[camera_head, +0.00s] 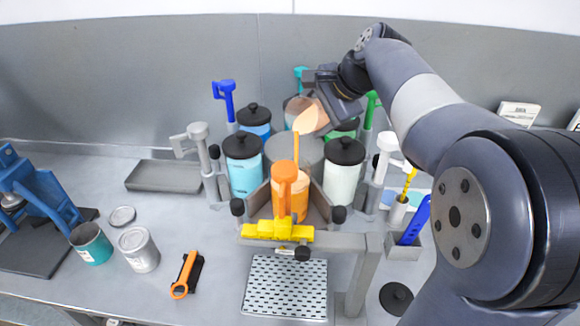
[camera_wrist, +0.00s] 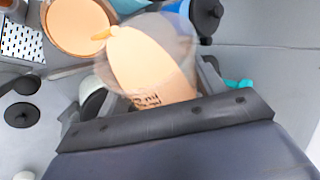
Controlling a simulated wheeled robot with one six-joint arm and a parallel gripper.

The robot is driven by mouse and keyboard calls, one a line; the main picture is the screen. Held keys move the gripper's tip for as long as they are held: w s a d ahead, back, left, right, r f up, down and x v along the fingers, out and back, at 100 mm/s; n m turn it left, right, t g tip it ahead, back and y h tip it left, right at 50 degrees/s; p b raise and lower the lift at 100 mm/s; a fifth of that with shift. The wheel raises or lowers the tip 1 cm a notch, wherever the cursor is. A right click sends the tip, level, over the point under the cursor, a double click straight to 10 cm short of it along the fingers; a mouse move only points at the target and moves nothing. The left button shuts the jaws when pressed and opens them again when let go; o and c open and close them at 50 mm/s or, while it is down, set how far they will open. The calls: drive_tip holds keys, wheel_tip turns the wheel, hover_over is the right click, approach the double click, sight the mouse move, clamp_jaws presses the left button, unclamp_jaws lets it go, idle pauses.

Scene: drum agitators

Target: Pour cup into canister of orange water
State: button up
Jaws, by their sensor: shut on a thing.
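My gripper (camera_head: 335,92) is shut on a clear cup (camera_head: 308,116) that holds orange liquid. The cup is strongly tilted above the agitator stand, its mouth toward the lower left. An orange stream (camera_head: 296,143) runs down from its lip. The canister of orange water (camera_head: 303,196) stands in the front slot, partly hidden by an orange lever (camera_head: 284,176). In the wrist view the cup (camera_wrist: 150,65) lies between my gripper's fingers (camera_wrist: 150,95). The canister (camera_wrist: 78,27) is open there, with orange liquid inside, and the stream meets its right side.
Lidded canisters, blue (camera_head: 242,170) and white (camera_head: 344,172), flank the orange one. A yellow clamp (camera_head: 277,230) is at the stand's front. A loose black lid (camera_head: 396,298) lies at the front right. A grey tray (camera_head: 163,176) and open tins (camera_head: 138,250) are on the left.

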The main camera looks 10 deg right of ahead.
drive_tip(key=shift+a+f+h, duration=0.1)
drive_tip(key=shift+f+h, duration=0.05)
drive_tip(key=shift+h, duration=0.15)
idle(0.7)
drive_tip(key=shift+s+a+f+n+t+b, duration=0.15)
drive_tip(key=shift+s+a+n+t+b, duration=0.15)
drive_tip(key=shift+t+b, duration=0.45)
idle(0.7)
